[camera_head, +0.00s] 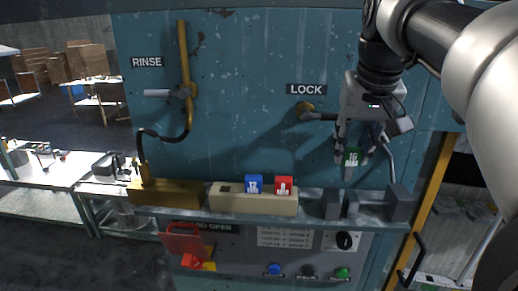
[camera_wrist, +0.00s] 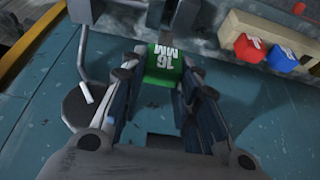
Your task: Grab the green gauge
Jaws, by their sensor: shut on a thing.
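The green gauge (camera_head: 352,157) is a small green block marked 16 MM. In the wrist view the green gauge (camera_wrist: 163,66) sits between the fingertips. My gripper (camera_head: 354,150) points down in front of the blue cabinet and is shut on the green gauge. In the wrist view my gripper (camera_wrist: 160,75) has a finger on each side of it. A grey stem shows below the gauge in the head view. I cannot tell whether it touches the shelf.
A beige block (camera_head: 240,204) holds a blue gauge (camera_head: 254,184) and a red gauge (camera_head: 284,186). Grey blocks (camera_head: 398,204) stand on the shelf at right. A lock handle (camera_head: 306,110) and yellow rinse pipe (camera_head: 184,50) stick out from the cabinet.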

